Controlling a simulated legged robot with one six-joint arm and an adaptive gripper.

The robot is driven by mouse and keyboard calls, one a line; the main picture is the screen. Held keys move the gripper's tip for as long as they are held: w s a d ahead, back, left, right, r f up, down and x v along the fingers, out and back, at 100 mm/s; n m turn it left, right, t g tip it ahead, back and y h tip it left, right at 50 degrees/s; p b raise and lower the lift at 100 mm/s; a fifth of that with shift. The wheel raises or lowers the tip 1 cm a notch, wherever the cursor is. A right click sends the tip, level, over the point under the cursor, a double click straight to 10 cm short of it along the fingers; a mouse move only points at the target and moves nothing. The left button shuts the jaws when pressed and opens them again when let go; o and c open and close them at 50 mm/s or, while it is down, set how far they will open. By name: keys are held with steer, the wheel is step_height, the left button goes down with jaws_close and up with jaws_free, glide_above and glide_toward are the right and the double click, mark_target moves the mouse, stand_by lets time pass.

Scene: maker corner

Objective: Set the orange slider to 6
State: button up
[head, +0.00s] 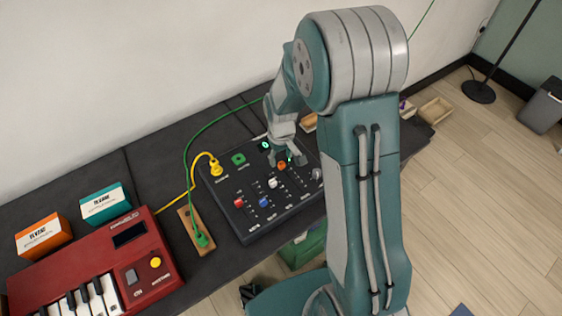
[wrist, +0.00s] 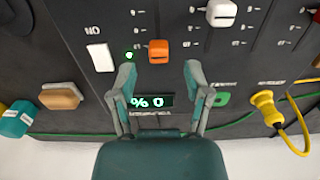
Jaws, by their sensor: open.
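The orange slider (head: 282,165) is a small cap on the dark control panel (head: 222,190). In the wrist view the orange slider (wrist: 159,51) sits just ahead of the fingertips, roughly midway between them sideways. My gripper (head: 287,159) is over the panel's far part. In the wrist view my gripper (wrist: 159,71) is open, with nothing held and a gap on both sides of the cap. The scale marks beside the slider are too small to read. A small display (wrist: 150,101) between the fingers shows a 0 and a percent sign, upside down.
A white slider cap (wrist: 221,12) is beside the orange one; red (head: 239,203) and blue (head: 264,202) caps are nearby. A white switch (wrist: 100,57) sits on the other side, near a lit green light (wrist: 129,56). A yellow plug (head: 215,168) and cable occupy the panel's left corner.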

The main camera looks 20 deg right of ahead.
mark_target(281, 163)
steer(key=shift+d+f, duration=0.1)
steer(key=shift+f, duration=1.4)
jaws_close()
